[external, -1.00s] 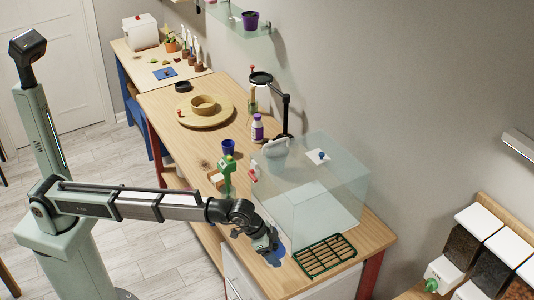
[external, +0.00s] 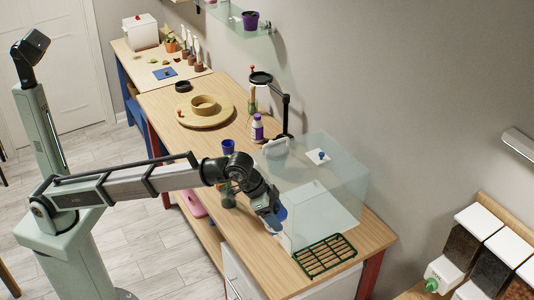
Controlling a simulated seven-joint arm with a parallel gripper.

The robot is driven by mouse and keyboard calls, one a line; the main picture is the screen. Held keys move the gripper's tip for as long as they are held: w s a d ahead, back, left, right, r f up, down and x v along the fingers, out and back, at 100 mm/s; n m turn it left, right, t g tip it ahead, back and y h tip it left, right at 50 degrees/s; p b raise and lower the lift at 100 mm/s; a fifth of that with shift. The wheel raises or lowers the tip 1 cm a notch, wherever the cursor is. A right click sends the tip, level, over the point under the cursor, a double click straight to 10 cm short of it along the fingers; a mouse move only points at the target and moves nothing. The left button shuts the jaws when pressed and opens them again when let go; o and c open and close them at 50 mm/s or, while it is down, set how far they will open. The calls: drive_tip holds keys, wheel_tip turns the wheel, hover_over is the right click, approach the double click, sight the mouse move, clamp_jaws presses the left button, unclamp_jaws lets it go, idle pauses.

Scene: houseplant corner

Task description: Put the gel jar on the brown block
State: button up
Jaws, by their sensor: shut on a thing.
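My gripper (external: 277,220) is at the end of the arm, above the front part of the wooden table, left of the clear glass box. It is shut on a small blue thing (external: 282,213), which looks like the gel jar; the fingers hide part of it. It appears held above the tabletop, but the exact gap is hard to tell. I cannot make out the brown block for certain; my arm covers part of the table's left edge.
The clear box (external: 335,170) stands close right of my gripper. A green rack (external: 324,255) lies in front of it. A blue cup (external: 228,147), a white bottle with a purple label (external: 257,130) and a round wooden board (external: 222,117) stand farther back.

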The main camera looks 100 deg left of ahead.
wheel_tip(320, 180, up, 7)
drive_tip(key=shift+f, duration=0.1)
drive_tip(key=shift+s+a, duration=0.1)
drive_tip(key=shift+a, duration=0.15)
drive_tip(key=s+a+n+y, duration=0.1)
drive_tip(key=s+a+n, duration=0.1)
drive_tip(key=s+a, duration=0.6)
drive_tip(key=s+a+n+y, duration=0.15)
drive_tip(key=s+a, duration=0.35)
drive_tip(key=a, duration=0.8)
drive_tip(key=s+a+n+g+y, duration=0.1)
drive_tip(key=s+a+n+g, duration=0.35)
drive_tip(key=s+a, duration=1.45)
drive_tip(key=f, duration=0.9)
drive_tip(key=d+f+t, duration=0.1)
drive_tip(key=f, duration=0.8)
drive_tip(key=s+f+n+t, duration=0.1)
drive_tip(key=f, duration=0.9)
drive_tip(key=shift+d, duration=0.3)
drive_tip(key=o, duration=1.3)
drive_tip(key=shift+o, duration=0.2)
drive_tip(key=shift+r, duration=0.1)
